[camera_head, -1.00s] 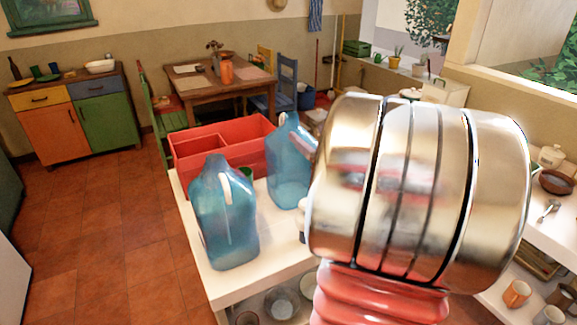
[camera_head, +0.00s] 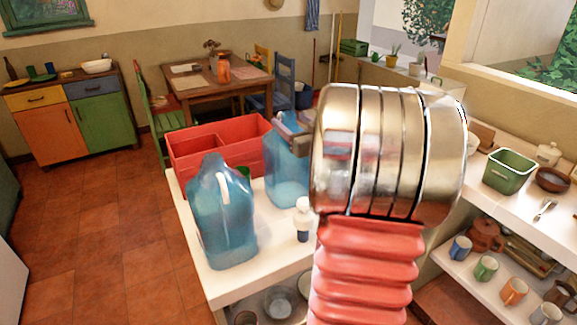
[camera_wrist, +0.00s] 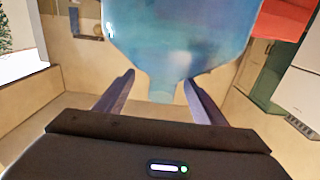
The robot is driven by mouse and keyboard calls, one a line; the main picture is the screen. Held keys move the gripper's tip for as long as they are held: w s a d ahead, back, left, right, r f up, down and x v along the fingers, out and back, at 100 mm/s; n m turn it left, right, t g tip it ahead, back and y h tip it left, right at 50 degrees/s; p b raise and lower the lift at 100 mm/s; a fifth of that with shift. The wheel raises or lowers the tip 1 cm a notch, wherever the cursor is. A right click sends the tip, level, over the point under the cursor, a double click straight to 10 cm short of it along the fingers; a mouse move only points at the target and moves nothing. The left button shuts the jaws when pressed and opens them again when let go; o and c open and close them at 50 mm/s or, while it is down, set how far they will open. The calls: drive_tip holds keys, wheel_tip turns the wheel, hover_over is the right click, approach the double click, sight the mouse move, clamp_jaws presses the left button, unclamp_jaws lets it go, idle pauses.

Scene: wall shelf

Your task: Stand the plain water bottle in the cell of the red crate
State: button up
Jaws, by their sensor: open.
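The red crate (camera_head: 184,162) stands at the back of the white counter, with a divider and open cells on its left side. One blue translucent bottle (camera_head: 222,215) with a moulded handle stands upright at the counter's front left. A second blue bottle (camera_head: 285,178) stands upright behind it, in front of the crate; its top is partly hidden by my gripper. My gripper (camera_head: 292,128) is open at that bottle's top. In the wrist view my open fingers (camera_wrist: 160,92) lie on either side of the bottle's (camera_wrist: 180,35) narrow neck; I cannot tell whether they touch it.
A small green item (camera_head: 245,173) sits between the blue bottles. A green bin (camera_head: 509,172) and a brown bowl (camera_head: 552,180) stand on the right counter, above several mugs (camera_head: 486,268). Bowls (camera_head: 281,303) sit below the counter.

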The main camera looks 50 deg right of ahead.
drive_tip(key=shift+a+r+x, duration=0.1)
drive_tip(key=shift+x, duration=1.2)
drive_tip(key=shift+a+r+x, duration=0.1)
drive_tip(key=shift+r+x, duration=0.05)
drive_tip(key=shift+x, duration=1.15)
drive_tip(key=shift+c, duration=0.4)
drive_tip(key=c, duration=1.5)
